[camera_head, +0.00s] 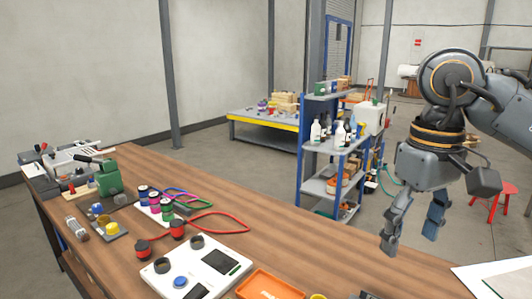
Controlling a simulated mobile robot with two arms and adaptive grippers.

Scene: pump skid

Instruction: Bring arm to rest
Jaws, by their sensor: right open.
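My right arm comes in from the right edge, and its gripper (413,237) hangs fingers down, beyond the far right edge of the wooden workbench (290,226). The fingers are spread apart, with nothing visible between them. My left arm and gripper are not in view.
The bench holds a green machine (109,178), red cables (222,218), a white control panel (196,270) and an orange tray (269,286). A shelf cart (330,160) with bottles stands behind, left of the gripper. A red stool (494,203) is at the right.

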